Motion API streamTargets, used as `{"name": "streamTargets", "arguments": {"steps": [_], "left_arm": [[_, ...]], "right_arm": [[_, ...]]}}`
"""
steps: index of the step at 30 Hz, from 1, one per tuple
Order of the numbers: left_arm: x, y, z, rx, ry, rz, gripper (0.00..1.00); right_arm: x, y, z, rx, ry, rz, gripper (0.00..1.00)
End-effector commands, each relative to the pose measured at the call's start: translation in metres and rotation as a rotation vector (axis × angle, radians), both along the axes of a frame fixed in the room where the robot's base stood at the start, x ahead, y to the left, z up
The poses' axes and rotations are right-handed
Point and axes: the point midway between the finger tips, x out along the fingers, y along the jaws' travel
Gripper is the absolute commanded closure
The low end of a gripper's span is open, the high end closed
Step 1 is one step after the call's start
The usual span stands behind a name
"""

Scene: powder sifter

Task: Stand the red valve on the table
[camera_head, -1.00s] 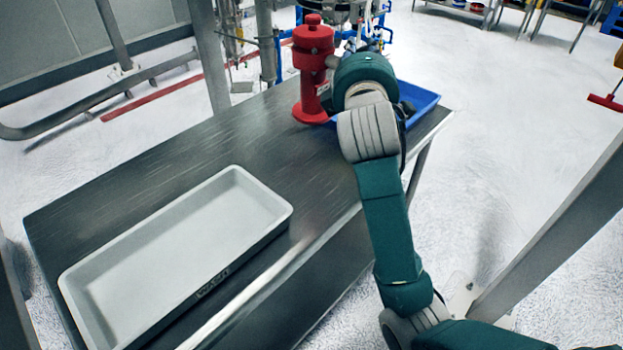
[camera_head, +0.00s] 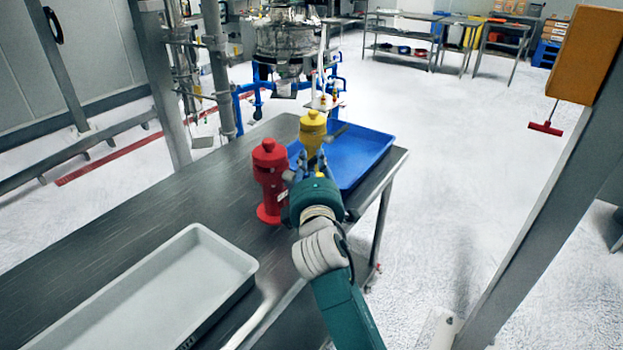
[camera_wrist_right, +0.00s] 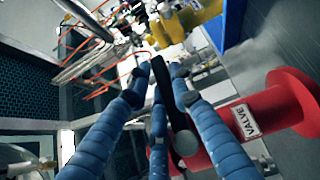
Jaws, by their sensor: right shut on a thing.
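The red valve (camera_head: 270,180) is upright at the table's far right part, left of the blue tray. Its base is at or just above the table top; I cannot tell if it touches. My right gripper (camera_head: 312,165) is at its right side. In the right wrist view the blue fingers (camera_wrist_right: 165,85) close around a dark bar, which looks like the valve's handle (camera_wrist_right: 180,125). The red body (camera_wrist_right: 270,110) with a "VALVE" label lies to the right there. The grip is partly hidden by my wrist in the head view. My left gripper is not in view.
The grey metal table (camera_head: 125,225) carries an empty light grey tray (camera_head: 170,285) at the front and a blue tray (camera_head: 365,150) at the far right end. A yellow valve (camera_head: 312,130) stands at the blue tray's left side. The table left of the red valve is bare.

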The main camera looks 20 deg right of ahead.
Motion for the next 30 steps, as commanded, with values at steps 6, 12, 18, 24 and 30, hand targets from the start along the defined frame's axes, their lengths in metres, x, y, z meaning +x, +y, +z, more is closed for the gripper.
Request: {"name": "streamTargets", "arguments": {"steps": [6,12,18,24,30], "left_arm": [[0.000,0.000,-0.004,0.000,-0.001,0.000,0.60],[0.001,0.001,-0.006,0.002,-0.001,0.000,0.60],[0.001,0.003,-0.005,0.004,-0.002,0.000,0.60],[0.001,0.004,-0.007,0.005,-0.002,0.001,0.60],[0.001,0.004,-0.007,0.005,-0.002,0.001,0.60]], "right_arm": [[0.000,0.001,-0.027,0.003,-0.003,0.001,1.00],[0.000,0.001,-0.039,0.002,-0.008,0.003,1.00],[0.000,0.001,-0.038,0.002,-0.008,0.003,1.00],[0.000,0.000,-0.046,0.000,0.001,0.001,0.71],[0.000,0.000,-0.046,0.000,0.001,0.001,0.60]]}}
